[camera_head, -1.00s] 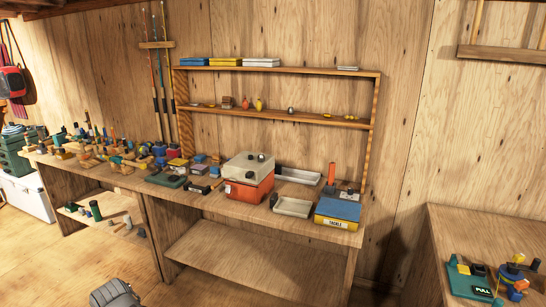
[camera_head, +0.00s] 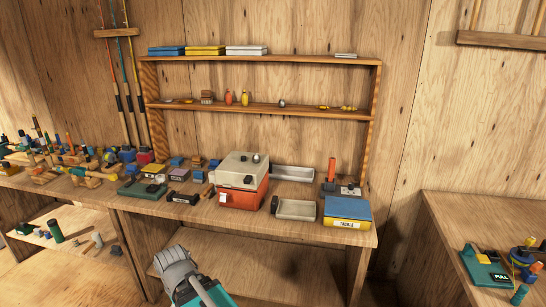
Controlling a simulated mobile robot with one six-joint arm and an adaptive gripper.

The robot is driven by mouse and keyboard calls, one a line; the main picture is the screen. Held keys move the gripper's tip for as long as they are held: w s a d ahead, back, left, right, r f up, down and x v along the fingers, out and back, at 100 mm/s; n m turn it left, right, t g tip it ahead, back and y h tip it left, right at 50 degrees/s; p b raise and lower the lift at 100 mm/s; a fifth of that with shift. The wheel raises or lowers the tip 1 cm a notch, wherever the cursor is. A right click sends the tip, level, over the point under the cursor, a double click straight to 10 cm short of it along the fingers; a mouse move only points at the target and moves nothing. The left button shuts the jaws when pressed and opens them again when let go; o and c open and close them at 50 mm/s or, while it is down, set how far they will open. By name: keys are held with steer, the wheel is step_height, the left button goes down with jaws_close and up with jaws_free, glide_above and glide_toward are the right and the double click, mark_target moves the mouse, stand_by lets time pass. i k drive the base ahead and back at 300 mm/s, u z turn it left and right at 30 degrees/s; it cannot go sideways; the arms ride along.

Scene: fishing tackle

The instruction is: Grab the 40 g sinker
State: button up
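No label reading 40 g can be made out, so I cannot tell which thing is the 40 g sinker. A small round grey object (camera_head: 282,103) sits on the lower shelf of the wall rack; it is too small to identify. My gripper (camera_head: 174,258) is grey and shows at the bottom, left of centre, in front of the workbench and below its top. It is apart from the things on the bench. Its fingers are not clear enough to show whether they are open or shut.
The workbench (camera_head: 262,224) holds an orange tackle box (camera_head: 240,198) with a pale lid, two open trays (camera_head: 296,209) (camera_head: 292,173), a blue and yellow box (camera_head: 347,210) and cluttered tackle at left. The wall rack (camera_head: 260,108) stands behind. Another bench (camera_head: 450,225) is at right.

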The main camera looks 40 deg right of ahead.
mark_target(256, 159)
steer(key=z, duration=0.5)
steer(key=i, duration=0.9)
steer(key=z, duration=0.65)
